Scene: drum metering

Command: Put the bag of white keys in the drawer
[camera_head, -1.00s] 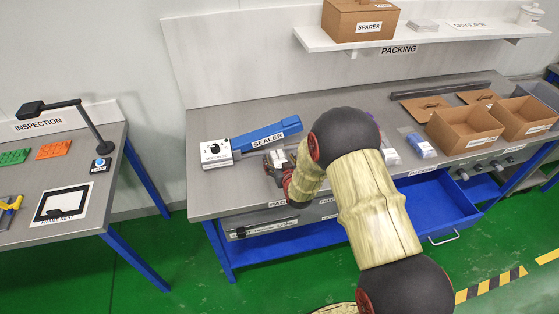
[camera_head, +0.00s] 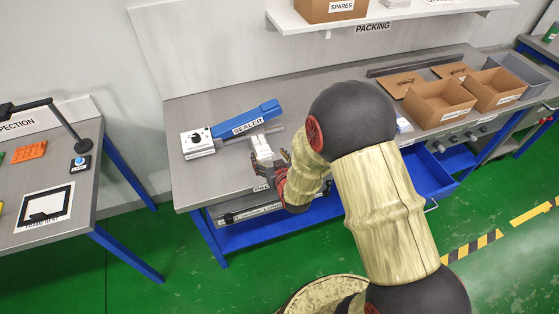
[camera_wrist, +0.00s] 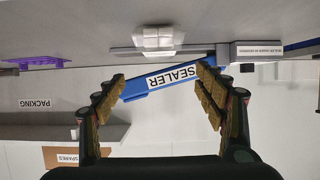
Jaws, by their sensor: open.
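A small clear bag with white pieces (camera_wrist: 158,37) lies by the sealer's base in the wrist view. In the head view a pale shape (camera_head: 261,146) just beyond my fingers looks like the same bag. The blue sealer (camera_head: 250,118) stands on the bench behind it. My gripper (camera_head: 262,163) is over the bench's front part, pointing at the sealer. In the wrist view its fingers (camera_wrist: 160,78) are spread and empty, apart from the bag. The blue drawer (camera_head: 428,178) under the bench is pulled out at the right, partly hidden by my arm.
A white control box (camera_head: 198,143) is left of the sealer. Cardboard boxes (camera_head: 440,103) stand at the right of the bench, with a bagged item (camera_head: 403,124) near them. A purple item (camera_wrist: 35,62) shows in the wrist view. A shelf (camera_head: 390,17) hangs above.

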